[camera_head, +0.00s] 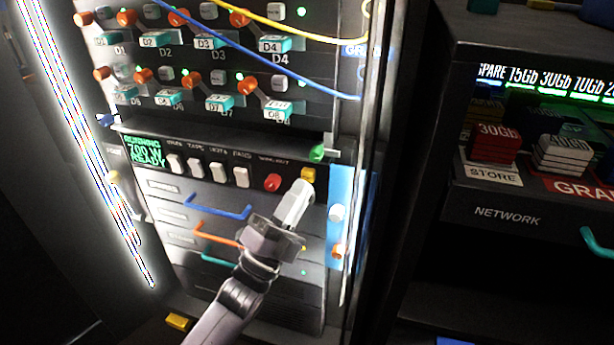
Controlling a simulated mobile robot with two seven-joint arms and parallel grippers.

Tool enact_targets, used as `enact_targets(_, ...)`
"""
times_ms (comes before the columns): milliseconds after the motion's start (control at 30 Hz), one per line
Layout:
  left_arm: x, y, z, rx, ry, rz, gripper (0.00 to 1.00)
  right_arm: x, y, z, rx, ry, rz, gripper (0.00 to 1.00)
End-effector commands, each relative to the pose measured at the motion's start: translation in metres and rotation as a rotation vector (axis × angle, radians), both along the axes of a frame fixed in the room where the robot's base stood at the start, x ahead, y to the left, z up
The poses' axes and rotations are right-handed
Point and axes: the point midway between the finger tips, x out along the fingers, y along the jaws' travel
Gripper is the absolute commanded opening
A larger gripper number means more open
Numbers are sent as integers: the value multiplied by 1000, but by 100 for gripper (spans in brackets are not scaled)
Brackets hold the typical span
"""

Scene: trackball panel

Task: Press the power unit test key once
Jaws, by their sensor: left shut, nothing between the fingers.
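The power unit panel (205,152) is in the lower middle of the rack, with a green display (143,151) reading RUNNING, 700 W, READY. Right of the display is a row of several white switches (195,168), then a red knob (272,182) and a small yellow key (308,174) at the right end. I cannot read a test label on the yellow key. My left gripper (302,187) is shut and empty, its tips just below the yellow key in the picture. I cannot tell whether they touch it. My right gripper is not in view.
Above are rows of drive modules with orange knobs, a blue cable (270,62) and a yellow cable (285,32). Below are drawers with blue (222,210) and orange handles. A green knob (317,153) sits above the yellow key. A shelf unit (500,200) with labelled blocks stands right.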

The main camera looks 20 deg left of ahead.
Motion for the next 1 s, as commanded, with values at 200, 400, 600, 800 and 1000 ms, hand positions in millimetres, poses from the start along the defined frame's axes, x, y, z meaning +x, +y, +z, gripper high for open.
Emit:
enact_targets(200, 0, 0, 0, 0, 0, 0, 0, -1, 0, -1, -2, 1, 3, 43)
enact_targets(400, 1, 0, 0, 0, 0, 0, 0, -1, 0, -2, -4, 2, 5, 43)
enact_targets(600, 8, 0, 0, -1, -1, 0, 0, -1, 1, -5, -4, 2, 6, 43)
enact_targets(800, 9, 0, 0, -1, 1, 0, 0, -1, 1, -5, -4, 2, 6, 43)
enact_targets(1000, 9, 0, 0, 0, 0, 0, 0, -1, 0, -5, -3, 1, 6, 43)
